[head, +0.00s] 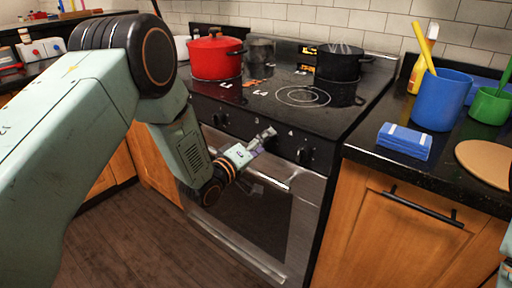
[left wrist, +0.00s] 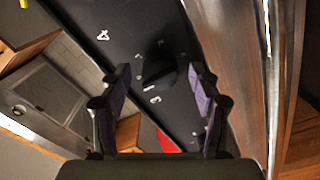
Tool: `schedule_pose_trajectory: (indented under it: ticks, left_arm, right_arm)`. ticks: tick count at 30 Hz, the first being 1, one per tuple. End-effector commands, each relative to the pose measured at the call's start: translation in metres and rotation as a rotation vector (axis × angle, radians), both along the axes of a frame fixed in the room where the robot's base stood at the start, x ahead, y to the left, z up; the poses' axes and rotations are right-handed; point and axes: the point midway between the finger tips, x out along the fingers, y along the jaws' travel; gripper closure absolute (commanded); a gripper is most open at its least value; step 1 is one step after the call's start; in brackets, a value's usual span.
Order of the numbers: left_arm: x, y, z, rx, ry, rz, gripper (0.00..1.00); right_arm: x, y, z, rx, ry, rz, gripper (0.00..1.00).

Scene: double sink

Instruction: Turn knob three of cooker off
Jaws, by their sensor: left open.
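The cooker (head: 255,215) has a black front panel with dark knobs and white number marks. My left gripper (head: 266,137) is at this panel, between a left pair of knobs and the knob by the mark 4 (head: 303,155). In the left wrist view, knob three (left wrist: 162,70) is a dark round knob with a mark that looks like 3 beside it. It lies between the two open fingers of my left gripper (left wrist: 165,78). I cannot tell whether the fingers touch it. In the head view the gripper hides this knob. My right gripper is not in view.
A red pot (head: 215,60) and a dark pot (head: 339,65) stand on the cooktop. The oven handle (head: 225,152) runs just below the knobs. On the right counter are a blue sponge stack (head: 404,141), a blue cup (head: 441,100) and a round brown board (head: 488,163).

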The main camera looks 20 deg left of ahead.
Motion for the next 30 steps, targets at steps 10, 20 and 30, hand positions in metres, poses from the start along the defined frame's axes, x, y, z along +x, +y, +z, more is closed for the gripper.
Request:
schedule_pose_trajectory:
  ticks: [10,20,30]
  left_arm:
    - [-0.053,0.021,0.000,-0.005,0.004,0.006,0.38]
    - [-0.102,0.038,0.000,-0.002,0.002,0.004,0.38]
    - [-0.111,0.040,0.000,-0.001,0.001,-0.001,0.38]
  right_arm:
    - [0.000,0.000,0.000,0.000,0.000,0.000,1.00]
    - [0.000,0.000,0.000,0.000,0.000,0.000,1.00]
    - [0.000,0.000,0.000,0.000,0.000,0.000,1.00]
